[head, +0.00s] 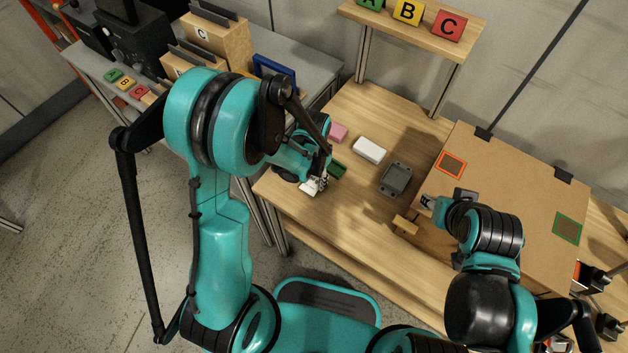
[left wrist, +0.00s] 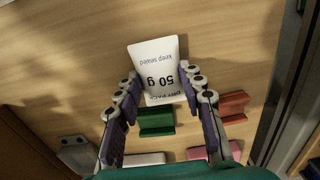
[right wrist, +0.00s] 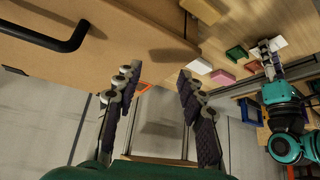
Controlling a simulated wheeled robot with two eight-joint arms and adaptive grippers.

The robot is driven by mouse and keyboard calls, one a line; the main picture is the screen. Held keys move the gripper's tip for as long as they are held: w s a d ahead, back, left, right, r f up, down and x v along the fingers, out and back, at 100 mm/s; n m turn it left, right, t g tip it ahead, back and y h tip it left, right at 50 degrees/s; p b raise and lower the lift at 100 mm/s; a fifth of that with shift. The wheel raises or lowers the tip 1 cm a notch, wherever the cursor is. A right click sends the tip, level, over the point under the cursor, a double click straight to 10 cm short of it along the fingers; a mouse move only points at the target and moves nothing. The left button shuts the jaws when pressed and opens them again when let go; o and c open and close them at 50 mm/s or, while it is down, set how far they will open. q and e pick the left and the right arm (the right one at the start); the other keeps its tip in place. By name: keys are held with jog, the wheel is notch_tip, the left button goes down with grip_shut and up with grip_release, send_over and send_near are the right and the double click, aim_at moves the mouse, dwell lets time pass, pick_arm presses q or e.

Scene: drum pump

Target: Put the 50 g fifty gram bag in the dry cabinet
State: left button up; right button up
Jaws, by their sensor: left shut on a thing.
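The white bag (left wrist: 155,60) printed "50 g" and "keep sealed" sits between the fingers of my left gripper (left wrist: 161,80) in the left wrist view. My left gripper is shut on it, above the left part of the wooden table. In the head view the bag (head: 310,187) shows as a small white patch below the left gripper (head: 319,180). My right gripper (right wrist: 157,74) is open and empty; in the head view it (head: 428,202) is by the left edge of a large brown box (head: 505,190). I cannot tell whether this box is the dry cabinet.
A green block (head: 338,170), a pink block (head: 338,132), a white box (head: 369,150) and a grey tray (head: 395,179) lie on the table. A small wooden block (head: 406,225) is near the brown box. A shelf (head: 413,22) with lettered signs stands behind.

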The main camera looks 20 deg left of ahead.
pick_arm(q)
jog(key=shift+f, duration=0.1)
jog(key=o, duration=1)
jog(key=shift+f, duration=0.15)
